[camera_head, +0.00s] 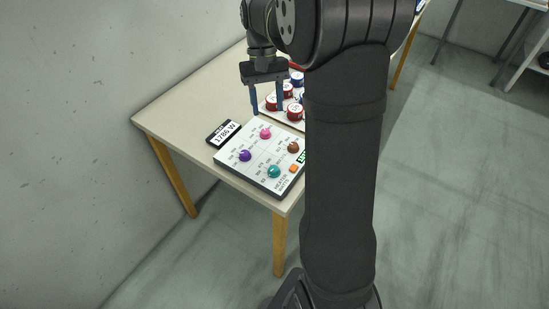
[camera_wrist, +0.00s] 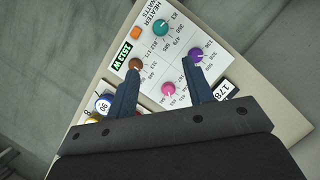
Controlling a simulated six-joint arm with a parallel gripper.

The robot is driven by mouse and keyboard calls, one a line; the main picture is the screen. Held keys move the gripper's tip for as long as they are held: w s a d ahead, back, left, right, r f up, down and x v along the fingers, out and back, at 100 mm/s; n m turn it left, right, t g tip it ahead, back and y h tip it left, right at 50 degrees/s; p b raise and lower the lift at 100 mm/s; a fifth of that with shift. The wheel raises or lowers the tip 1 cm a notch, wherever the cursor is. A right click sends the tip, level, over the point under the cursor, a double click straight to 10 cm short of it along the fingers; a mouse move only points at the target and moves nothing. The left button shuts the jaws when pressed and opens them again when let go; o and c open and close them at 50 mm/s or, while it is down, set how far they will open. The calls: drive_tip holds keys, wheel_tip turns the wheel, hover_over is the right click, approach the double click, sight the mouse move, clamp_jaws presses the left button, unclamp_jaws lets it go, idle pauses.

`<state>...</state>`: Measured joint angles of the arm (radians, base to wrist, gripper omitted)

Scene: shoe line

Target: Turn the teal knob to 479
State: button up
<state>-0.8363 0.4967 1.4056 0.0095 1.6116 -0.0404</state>
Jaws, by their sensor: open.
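The teal knob (camera_head: 274,171) sits at the near corner of the white heater panel (camera_head: 259,178). In the wrist view the teal knob (camera_wrist: 160,27) is at the top middle, with printed numbers around it, 479 among them; its exact pointer setting is too small to tell. My gripper (camera_head: 268,113) is open and empty, pointing down over the far side of the panel, apart from the teal knob. In the wrist view its two fingers (camera_wrist: 157,64) reach toward the brown knob (camera_wrist: 136,64) and the purple knob (camera_wrist: 195,55).
A pink knob (camera_head: 265,133) is also on the panel, with an orange button (camera_head: 293,168) and a green display (camera_wrist: 123,53). Red and blue round pieces (camera_head: 272,102) stand behind. The table's left side (camera_head: 175,112) is clear.

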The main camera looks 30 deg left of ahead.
approach(274, 168)
drive_tip(key=shift+n, duration=0.3)
drive_tip(key=x, duration=0.7)
drive_tip(key=shift+s+f, duration=0.1)
drive_tip(key=shift+f, duration=0.25)
drive_tip(key=c, duration=1)
